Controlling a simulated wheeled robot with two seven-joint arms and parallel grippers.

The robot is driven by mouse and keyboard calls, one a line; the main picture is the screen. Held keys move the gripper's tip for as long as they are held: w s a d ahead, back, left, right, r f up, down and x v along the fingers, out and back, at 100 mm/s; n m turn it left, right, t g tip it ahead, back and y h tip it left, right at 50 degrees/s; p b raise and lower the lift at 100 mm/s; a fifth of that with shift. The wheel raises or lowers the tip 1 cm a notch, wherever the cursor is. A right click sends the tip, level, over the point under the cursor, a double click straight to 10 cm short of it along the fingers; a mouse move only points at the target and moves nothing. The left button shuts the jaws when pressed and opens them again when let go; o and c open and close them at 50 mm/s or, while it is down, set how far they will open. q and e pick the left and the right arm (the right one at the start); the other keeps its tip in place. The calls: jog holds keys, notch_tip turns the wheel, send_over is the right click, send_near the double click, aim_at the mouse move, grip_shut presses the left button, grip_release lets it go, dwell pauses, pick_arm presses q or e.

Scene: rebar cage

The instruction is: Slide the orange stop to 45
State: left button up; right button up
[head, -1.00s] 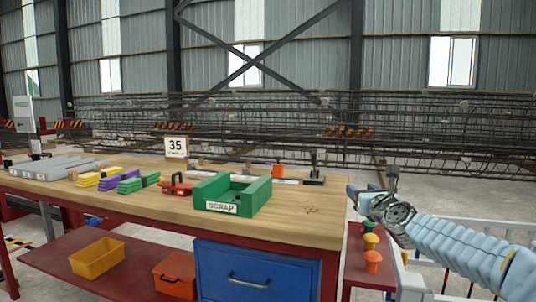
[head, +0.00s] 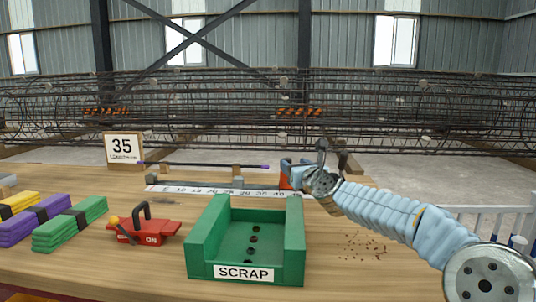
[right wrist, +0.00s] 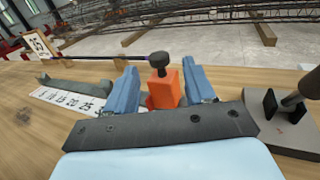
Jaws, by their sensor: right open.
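The orange stop (right wrist: 165,88), an upright block with a dark knob on top, stands at the white number scale (right wrist: 72,98) in the right wrist view. My right gripper (right wrist: 162,90) is open, with one blue finger on each side of the stop; I cannot tell whether either touches it. In the head view only a sliver of the orange stop (head: 285,181) shows beside my right gripper (head: 296,174), near the high-number end of the scale (head: 215,191). The exact reading at the stop is hidden. My left gripper is not in view.
A dark rod (head: 205,165) with purple ends lies behind the scale. A green SCRAP bin (head: 297,240) stands in front. A red tool (head: 143,232) and coloured bar stacks (head: 70,226) are left. A dark stand (right wrist: 285,130) is close right of the gripper.

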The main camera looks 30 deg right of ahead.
jog(key=shift+w, duration=0.4)
jog(key=shift+w+r+p, duration=0.25)
jog(key=shift+w+p, duration=0.1)
jog(key=shift+p, duration=0.15)
jog(key=w+p, duration=0.1)
jog(key=w, duration=0.1)
jog(key=w+p, duration=0.2)
jog(key=w+d+p, duration=0.1)
jog(key=w, duration=0.1)
jog(key=shift+w+f+p, duration=0.2)
jog(key=shift+w+p, duration=0.05)
jog(key=shift+p, duration=0.1)
grip_shut()
